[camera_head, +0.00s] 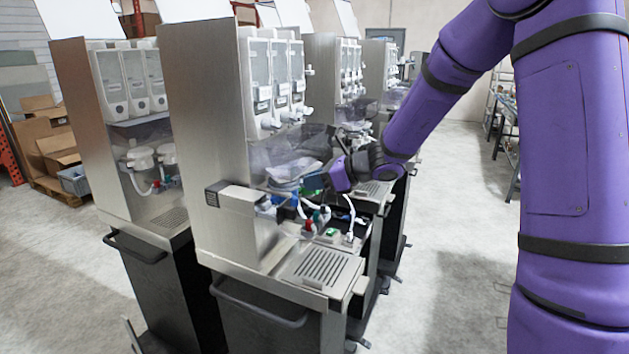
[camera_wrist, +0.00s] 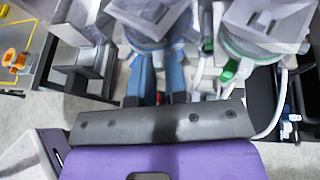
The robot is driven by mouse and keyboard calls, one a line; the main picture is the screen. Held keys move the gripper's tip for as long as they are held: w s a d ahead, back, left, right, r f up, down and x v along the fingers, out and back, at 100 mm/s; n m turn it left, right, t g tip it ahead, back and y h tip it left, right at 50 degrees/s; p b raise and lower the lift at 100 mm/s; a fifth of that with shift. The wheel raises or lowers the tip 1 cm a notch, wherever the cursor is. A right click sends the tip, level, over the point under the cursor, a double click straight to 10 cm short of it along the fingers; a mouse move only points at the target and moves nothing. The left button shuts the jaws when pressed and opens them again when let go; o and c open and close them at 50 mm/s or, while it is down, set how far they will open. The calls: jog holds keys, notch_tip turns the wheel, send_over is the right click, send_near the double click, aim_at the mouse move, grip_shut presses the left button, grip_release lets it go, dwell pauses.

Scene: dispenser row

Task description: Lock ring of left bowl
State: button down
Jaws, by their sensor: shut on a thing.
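The left bowl (camera_wrist: 145,18) is clear with a blue lock ring (camera_wrist: 158,45) under it, in the wrist view. My gripper (camera_wrist: 158,78) reaches up to this ring from below in the picture, with its two fingers close together. It is shut on the ring's handle, most of which the fingers hide. To the right, the other bowl (camera_wrist: 265,22) has a green ring (camera_wrist: 229,70). In the head view, my gripper (camera_head: 322,183) is at the front of the near dispenser, and its fingertips are hard to make out there.
The near dispenser (camera_head: 205,125) has a slotted drip tray (camera_head: 322,268) and loose tubes below the bowls. Another dispenser (camera_head: 75,130) stands to the left, and more stand behind. Open floor (camera_head: 455,220) lies to the right.

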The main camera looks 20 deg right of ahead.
jog(key=shift+s+a+m+t+h, duration=0.4)
jog(key=shift+m+t+h, duration=0.2)
jog(key=shift+m, duration=0.1)
jog(key=shift+s+a+m+t+h, duration=0.35)
jog(key=shift+m+t+h, duration=0.15)
jog(key=shift+m+h, duration=0.15)
jog(key=shift+s+a+m+t+h, duration=0.3)
jog(key=shift+a+m+t+h, duration=0.2)
jog(key=shift+m+h, duration=0.35)
jog(key=shift+s+a+m+t+h, duration=0.3)
jog(key=shift+m+t+h, duration=0.2)
jog(key=shift+m+h, duration=0.25)
jog(key=c, duration=1.1)
grip_release()
